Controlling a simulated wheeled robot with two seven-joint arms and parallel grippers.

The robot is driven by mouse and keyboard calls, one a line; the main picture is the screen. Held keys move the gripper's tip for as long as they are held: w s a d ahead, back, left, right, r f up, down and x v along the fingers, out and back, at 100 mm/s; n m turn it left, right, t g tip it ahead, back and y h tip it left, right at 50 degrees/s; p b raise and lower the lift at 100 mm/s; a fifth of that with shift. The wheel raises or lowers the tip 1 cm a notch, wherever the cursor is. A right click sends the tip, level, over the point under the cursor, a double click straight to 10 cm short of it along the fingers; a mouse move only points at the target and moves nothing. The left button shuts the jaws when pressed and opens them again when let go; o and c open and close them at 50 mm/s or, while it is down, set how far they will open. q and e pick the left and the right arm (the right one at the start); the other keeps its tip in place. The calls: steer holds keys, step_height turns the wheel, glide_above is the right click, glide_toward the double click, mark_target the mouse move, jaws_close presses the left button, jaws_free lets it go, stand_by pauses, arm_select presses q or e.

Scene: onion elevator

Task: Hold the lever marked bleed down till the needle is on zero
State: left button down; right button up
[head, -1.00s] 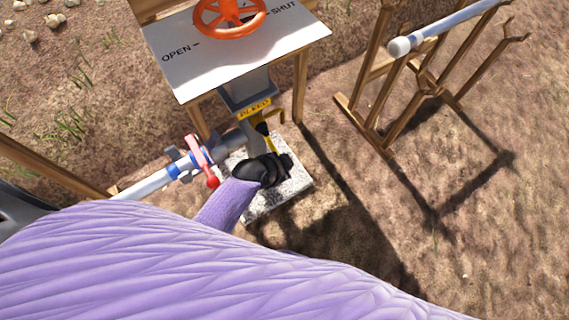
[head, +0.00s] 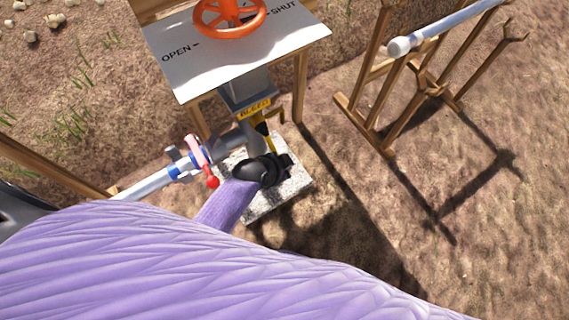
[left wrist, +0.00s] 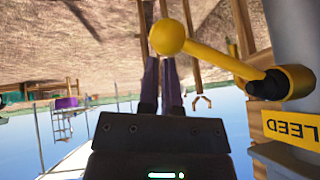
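The yellow lever (left wrist: 215,58) with a round ball knob (left wrist: 167,37) shows large in the left wrist view. It joins a black pivot on a grey post whose yellow label (left wrist: 292,128) reads "LEED" at the picture's edge. In the head view the yellow label (head: 254,108) sits on the post under the valve board. My left gripper (left wrist: 160,65) has its fingers close together, a thin gap between them, and the knob overlaps their tips; I cannot tell whether they touch. In the head view the black left gripper (head: 262,170) is below the label. My right gripper and any needle are not visible.
An orange handwheel (head: 230,14) stands on a white board (head: 235,55) marked OPEN and SHUT. A pipe with a red-handled valve (head: 203,160) runs left. A wooden rack (head: 400,110) bears a pipe at right. Bare ground lies at lower right.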

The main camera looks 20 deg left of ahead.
arm_select(q)
steer(key=shift+s+a+f, duration=0.1)
steer(key=shift+s+f, duration=0.2)
steer(key=shift+f, duration=0.05)
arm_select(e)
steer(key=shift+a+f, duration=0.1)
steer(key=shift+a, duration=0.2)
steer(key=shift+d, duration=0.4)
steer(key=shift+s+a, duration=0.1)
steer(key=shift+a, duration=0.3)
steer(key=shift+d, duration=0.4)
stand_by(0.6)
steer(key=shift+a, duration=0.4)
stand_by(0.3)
arm_select(q)
steer(key=shift+r, duration=0.1)
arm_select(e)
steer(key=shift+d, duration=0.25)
arm_select(q)
steer(key=s+r+p, duration=0.5)
steer(key=r+p, duration=0.6)
steer(key=r, duration=0.1)
steer(key=shift+s, duration=0.2)
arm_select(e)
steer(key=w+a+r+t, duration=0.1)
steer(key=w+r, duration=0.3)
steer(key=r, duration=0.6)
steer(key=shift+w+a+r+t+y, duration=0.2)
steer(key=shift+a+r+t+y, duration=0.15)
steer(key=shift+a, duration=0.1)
